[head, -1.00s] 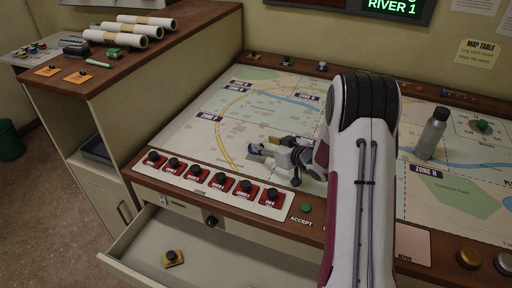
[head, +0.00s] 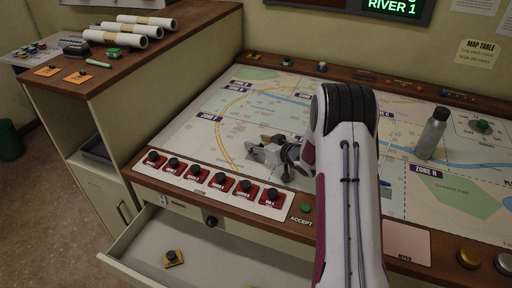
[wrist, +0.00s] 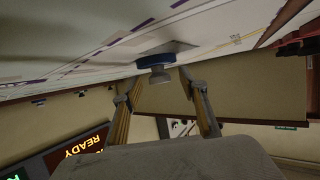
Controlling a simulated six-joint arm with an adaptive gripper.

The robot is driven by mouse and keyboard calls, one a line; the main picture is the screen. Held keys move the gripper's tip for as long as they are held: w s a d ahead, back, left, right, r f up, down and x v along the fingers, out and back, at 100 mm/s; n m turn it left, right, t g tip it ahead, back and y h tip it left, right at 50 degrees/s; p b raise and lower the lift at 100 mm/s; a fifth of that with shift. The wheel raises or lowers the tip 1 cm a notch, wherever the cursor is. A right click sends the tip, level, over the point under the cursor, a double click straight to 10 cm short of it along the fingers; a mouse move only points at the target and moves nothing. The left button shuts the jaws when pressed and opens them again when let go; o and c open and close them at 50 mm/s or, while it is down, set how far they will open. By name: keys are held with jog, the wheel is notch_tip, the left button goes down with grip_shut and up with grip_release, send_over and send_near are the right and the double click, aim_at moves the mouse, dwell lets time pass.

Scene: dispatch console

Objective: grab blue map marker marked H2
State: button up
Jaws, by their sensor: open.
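In the wrist view a marker with a blue band and a grey knob (wrist: 156,64) sits on the pale map table (wrist: 100,62). No H2 label is readable on it. My gripper (wrist: 160,88) is open, its two fingers apart with the knob just ahead of the gap between them; nothing is held. In the head view my gripper (head: 266,149) is low over the left-middle of the map table (head: 447,190). The blue marker is not clearly visible there, being small or hidden by the gripper.
A row of red switches with black knobs (head: 220,181) lines the near left table edge. A grey bottle (head: 432,134) stands on the right of the map. An open drawer (head: 215,258) juts out in front, with a yellow-and-black piece (head: 172,258) in it.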

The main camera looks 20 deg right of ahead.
aim_at(258, 144)
dwell(0.3)
jog(key=c, duration=1.2)
grip_shut()
jog(key=shift+r, duration=0.15)
notch_tip(258, 144, up, 10)
